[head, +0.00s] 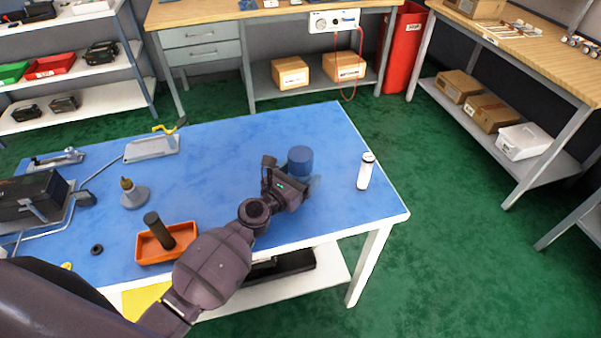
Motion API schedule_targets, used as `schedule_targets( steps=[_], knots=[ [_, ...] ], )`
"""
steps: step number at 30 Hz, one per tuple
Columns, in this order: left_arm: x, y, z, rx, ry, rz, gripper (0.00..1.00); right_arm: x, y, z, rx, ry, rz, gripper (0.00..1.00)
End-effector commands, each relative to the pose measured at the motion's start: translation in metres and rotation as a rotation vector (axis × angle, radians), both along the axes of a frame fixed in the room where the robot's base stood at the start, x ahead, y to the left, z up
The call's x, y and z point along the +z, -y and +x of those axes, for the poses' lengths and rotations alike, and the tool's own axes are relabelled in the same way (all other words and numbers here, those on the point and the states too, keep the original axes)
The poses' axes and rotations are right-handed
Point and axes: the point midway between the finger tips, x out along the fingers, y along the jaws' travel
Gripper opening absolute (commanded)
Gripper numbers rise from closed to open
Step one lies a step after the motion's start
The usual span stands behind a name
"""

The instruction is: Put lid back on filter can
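A blue cylinder (300,160) shows near the right end of the blue-topped table; it may be the filter can or its lid, I cannot tell which. My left gripper (297,185) is right at its near side, and the fingers are mostly hidden by the gripper body and the cylinder. I cannot tell whether they are shut on it or whether it rests on the table. A white cylinder with a dark top (365,172) stands upright to the right, apart from the gripper. My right gripper is not in view.
An orange tray (185,246) holding a dark cylinder (159,230) is at the table's near edge. A brass-tipped grey piece (133,195), a small black ring (97,249) and a dark device (32,194) are on the left. The table's far middle is clear.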

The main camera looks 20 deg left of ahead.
Motion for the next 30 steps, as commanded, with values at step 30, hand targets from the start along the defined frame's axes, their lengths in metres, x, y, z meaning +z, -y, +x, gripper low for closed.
schedule_targets(
  steps=[30],
  knots=[
    [0.001, -0.037, -0.102, 0.001, -0.002, 0.0, 0.78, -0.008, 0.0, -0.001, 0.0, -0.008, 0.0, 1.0]
  ],
)
